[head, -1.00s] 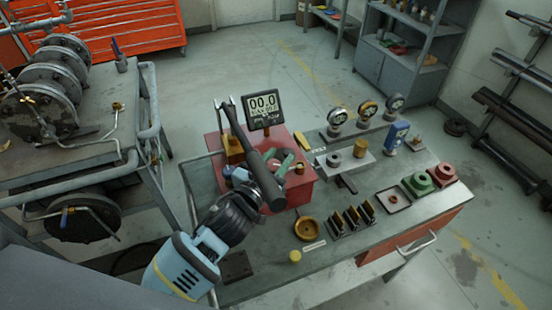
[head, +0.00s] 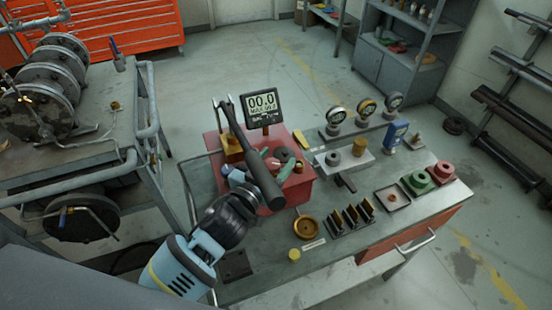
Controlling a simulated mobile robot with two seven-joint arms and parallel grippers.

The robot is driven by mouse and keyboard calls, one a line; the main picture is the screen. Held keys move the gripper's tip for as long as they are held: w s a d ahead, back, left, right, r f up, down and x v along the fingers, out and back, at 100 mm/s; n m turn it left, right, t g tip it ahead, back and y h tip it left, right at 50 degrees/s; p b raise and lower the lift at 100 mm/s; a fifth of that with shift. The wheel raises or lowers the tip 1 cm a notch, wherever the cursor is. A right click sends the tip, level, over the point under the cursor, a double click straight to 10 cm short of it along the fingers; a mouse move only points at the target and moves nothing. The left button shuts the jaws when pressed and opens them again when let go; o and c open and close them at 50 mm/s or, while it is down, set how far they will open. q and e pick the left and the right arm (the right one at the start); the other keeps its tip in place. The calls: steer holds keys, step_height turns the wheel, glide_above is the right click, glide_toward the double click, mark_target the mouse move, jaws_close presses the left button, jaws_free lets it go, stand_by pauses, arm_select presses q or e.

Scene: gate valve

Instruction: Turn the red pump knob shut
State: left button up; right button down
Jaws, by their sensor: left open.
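The red pump (head: 302,186) is a red box on the grey bench, with a digital display behind it reading 00.0. A dark round knob-like part (head: 283,155) sits on its top; I cannot make out a red colour on it. My left gripper (head: 274,167) reaches over the pump top from the lower left. It is open, its fingers close to the near side of this part; whether they touch it I cannot tell. The pump's dark lever (head: 262,183) crosses in front and hides part of the gripper. My right gripper is not in view.
A brass fitting (head: 298,164) stands right of the knob-like part. A brass dish (head: 306,227) and a slotted rack (head: 352,219) lie in front of the pump. Gauges (head: 335,115) stand behind right. A cart with a flanged assembly (head: 45,85) is at left.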

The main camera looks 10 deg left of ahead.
arm_select(q)
steer(key=v, duration=0.5)
steer(key=shift+s+f, duration=0.15)
steer(key=shift+b+v, duration=0.3)
steer(key=shift+v, duration=0.55)
